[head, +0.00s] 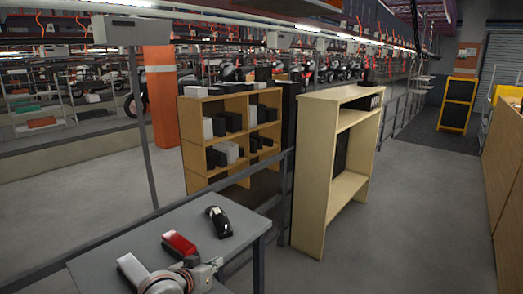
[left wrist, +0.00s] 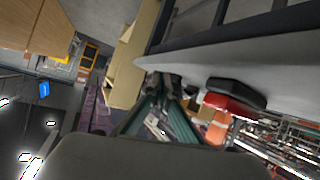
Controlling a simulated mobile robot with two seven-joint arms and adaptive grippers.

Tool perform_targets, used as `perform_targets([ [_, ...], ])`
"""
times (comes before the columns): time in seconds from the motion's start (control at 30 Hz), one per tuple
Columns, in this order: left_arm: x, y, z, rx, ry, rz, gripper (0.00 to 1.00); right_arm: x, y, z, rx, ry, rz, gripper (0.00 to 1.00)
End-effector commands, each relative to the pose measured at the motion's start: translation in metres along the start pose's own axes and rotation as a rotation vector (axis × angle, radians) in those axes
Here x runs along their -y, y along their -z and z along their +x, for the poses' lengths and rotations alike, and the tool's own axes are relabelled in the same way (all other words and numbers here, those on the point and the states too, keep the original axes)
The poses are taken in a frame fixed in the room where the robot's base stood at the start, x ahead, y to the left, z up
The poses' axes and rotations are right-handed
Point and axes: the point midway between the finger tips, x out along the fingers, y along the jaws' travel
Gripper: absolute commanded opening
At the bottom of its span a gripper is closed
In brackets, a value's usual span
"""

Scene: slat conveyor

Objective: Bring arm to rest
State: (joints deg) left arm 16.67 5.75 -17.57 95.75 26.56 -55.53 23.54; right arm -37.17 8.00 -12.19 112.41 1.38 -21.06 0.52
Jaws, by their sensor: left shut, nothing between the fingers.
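My left arm comes in at the bottom of the head view, and my left gripper (head: 188,263) is over the grey table (head: 225,255). In the left wrist view the fingers of this gripper (left wrist: 166,88) are together, shut and empty. A red and white object (head: 179,244) lies on the table just beyond the gripper in the head view. A black object (head: 218,221) lies farther back, and a white block-like object (head: 133,268) is left of the gripper. My right gripper is not in view.
A metal railing (head: 285,200) runs behind the table. Beyond it stand a wooden shelf with black and white boxes (head: 185,125) and a pale, mostly empty shelf (head: 310,150). An orange pillar (head: 160,110) stands at the left. Grey floor (head: 420,200) is open at the right.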

Motion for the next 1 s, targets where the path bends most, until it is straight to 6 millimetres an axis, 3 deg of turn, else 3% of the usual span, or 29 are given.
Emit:
perform_targets([
  [0.03, 0.003, -0.035, -0.007, 0.015, 0.008, 0.005, 0.0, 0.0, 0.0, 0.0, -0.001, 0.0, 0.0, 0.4],
  [0.1, 0.006, -0.073, -0.018, 0.021, 0.02, 0.018, 0.0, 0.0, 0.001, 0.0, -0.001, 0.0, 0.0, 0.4],
  [0.27, 0.011, -0.156, -0.052, 0.04, 0.047, 0.061, 0.0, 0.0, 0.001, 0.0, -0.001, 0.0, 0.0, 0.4],
  [0.5, 0.011, -0.261, -0.125, 0.073, 0.08, 0.147, 0.0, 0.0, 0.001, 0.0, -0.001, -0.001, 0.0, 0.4],
  [0.7, 0.005, -0.315, -0.183, 0.094, 0.093, 0.219, 0.0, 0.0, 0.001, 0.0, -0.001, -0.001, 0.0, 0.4],
  [0.83, 0.002, -0.33, -0.204, 0.1, 0.095, 0.247, 0.0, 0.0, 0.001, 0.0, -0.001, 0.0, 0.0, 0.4],
  [1.0, 0.001, -0.334, -0.211, 0.1, 0.095, 0.256, 0.0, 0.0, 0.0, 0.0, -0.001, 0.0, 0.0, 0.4],
])
